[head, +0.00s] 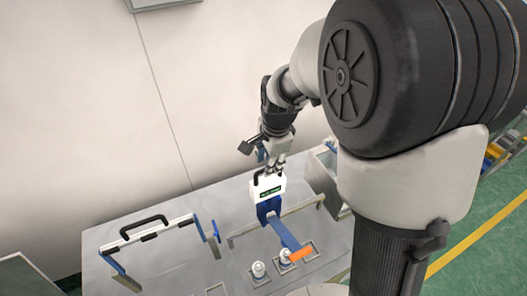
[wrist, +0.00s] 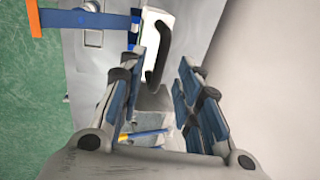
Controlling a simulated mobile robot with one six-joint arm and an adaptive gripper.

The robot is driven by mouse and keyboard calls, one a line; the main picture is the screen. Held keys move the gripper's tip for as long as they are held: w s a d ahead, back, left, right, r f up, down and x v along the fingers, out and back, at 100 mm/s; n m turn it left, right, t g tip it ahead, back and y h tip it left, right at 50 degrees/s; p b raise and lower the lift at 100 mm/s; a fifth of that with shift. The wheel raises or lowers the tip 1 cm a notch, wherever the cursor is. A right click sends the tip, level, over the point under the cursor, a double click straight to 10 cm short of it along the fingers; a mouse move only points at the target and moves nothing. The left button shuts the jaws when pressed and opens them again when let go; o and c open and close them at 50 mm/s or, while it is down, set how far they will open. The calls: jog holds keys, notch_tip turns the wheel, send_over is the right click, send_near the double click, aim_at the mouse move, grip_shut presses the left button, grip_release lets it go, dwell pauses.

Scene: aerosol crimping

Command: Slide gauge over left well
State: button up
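The gauge (head: 267,189) is a white box with a green display and a black handle. A blue arm (head: 284,234) with an orange tip (head: 300,254) reaches from it toward the viewer, over the right part of the row of square wells. One white-topped can (head: 258,269) stands in a well left of the arm, and another can (head: 285,256) stands close beside the arm. My gripper (head: 274,165) is just above the gauge. In the wrist view its fingers (wrist: 160,70) are apart, with the black handle (wrist: 157,55) between and slightly beyond their tips. Contact cannot be told.
A metal table (head: 150,255) carries the wells. A blue-and-metal frame with a black handle (head: 145,226) stands at left. A metal rail (head: 243,238) runs behind the cans. A metal bin (head: 325,170) is at right. The wall is close behind.

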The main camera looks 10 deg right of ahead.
jog(key=shift+w+f, duration=0.2)
jog(key=shift+f, duration=0.95)
jog(key=shift+c, duration=0.5)
grip_shut()
